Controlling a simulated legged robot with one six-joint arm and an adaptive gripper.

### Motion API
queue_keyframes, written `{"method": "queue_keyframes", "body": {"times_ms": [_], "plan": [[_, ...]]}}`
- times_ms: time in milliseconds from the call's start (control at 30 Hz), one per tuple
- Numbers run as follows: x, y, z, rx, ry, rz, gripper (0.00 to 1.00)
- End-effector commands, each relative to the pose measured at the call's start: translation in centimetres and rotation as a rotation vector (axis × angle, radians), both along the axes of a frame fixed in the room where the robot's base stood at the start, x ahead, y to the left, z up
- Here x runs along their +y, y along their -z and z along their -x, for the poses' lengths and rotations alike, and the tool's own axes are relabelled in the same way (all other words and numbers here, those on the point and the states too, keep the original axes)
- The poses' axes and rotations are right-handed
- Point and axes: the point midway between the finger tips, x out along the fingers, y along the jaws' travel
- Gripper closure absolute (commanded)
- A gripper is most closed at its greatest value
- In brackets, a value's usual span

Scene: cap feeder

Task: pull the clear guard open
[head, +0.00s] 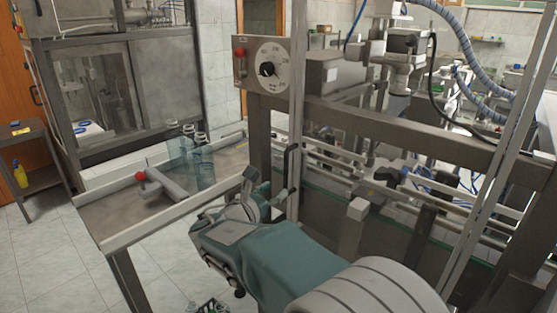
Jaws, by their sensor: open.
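The clear guard shows as a see-through panel in a pale metal frame (298,110), standing in front of the machine. Its left upright is near the middle of the head view; the machine is visible through it. A dark upright handle (289,165) is on that left upright. My gripper (268,186) is open, just left of and slightly below the handle, with its fingers pointing up toward it. One finger overlaps the handle's lower end in the picture; I cannot tell whether they touch. The guard appears closed across the machine front, though its far edge is unclear.
A control box with a dial (267,69) and a red knob is behind the upright. A metal table (115,222) at left holds a red-tipped lever (141,177) and clear jars (190,150). A side table with a yellow bottle (20,174) stands far left. Tiled floor is open at lower left.

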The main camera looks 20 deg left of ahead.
Motion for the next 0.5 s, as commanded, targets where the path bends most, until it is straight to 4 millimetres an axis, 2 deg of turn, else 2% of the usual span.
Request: {"method": "queue_keyframes", "body": {"times_ms": [33,100,233,500], "plan": [[1.4,0.2,0.3,-0.016,-0.029,0.034,0.46],[2.3,0.2,0.5,-0.031,-0.052,0.064,0.46],[2.2,0.0,-0.2,-0.037,-0.057,0.073,0.46],[1.8,0.4,-4.8,-0.034,-0.053,0.076,0.46]]}}
